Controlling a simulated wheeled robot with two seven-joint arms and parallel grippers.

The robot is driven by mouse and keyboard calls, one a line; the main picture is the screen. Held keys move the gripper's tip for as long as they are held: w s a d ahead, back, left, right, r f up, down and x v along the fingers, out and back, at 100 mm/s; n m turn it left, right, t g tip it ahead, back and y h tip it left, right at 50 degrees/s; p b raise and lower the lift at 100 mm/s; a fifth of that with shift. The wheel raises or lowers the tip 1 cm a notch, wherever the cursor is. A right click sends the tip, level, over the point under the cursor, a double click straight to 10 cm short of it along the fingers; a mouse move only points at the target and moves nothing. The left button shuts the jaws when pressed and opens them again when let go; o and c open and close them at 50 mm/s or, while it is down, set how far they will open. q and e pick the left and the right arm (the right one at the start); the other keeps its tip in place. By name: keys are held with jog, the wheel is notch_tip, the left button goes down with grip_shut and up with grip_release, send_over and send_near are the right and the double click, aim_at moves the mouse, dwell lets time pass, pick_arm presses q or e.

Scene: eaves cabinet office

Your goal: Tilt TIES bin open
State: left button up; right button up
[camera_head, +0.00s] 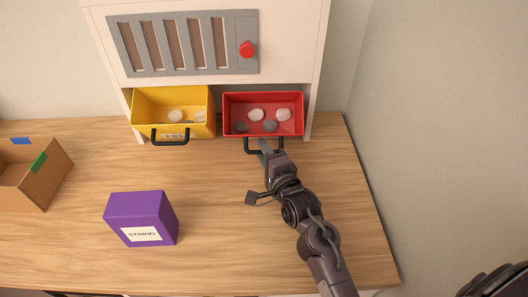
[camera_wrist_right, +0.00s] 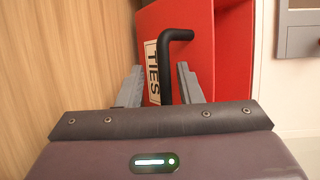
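The red TIES bin (camera_head: 262,101) sits in the right half of the cabinet's lower opening. Its open top shows several pale and grey stones. Its black bar handle (camera_head: 249,146) is on the front; the TIES label (camera_wrist_right: 151,70) shows beside the handle in the right wrist view. My right gripper (camera_head: 264,146) is at this handle. In the right wrist view its two grey fingers (camera_wrist_right: 158,88) stand apart, one on each side of the black handle, with gaps visible. My left gripper is not in view.
A yellow bin (camera_head: 144,99) with a black handle stands left of the red one. A purple STRING box (camera_head: 139,211) and an open cardboard box (camera_head: 52,180) are on the wooden desk (camera_head: 215,255). The cabinet (camera_head: 285,40) has a red knob (camera_head: 247,49). A wall is at the right.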

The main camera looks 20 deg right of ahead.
jog(key=shift+r, duration=0.15)
jog(key=shift+s, duration=0.25)
jog(key=s+p, duration=0.1)
jog(key=s, duration=0.1)
jog(key=s+p, duration=0.1)
jog(key=s, duration=0.1)
jog(key=s+p, duration=0.1)
jog(key=s, duration=0.1)
jog(key=shift+s+d+r+p, duration=0.1)
jog(key=shift+d+r+p, duration=0.2)
jog(key=shift+d, duration=0.1)
jog(key=shift+s+f, duration=0.15)
jog(key=shift+s, duration=0.4)
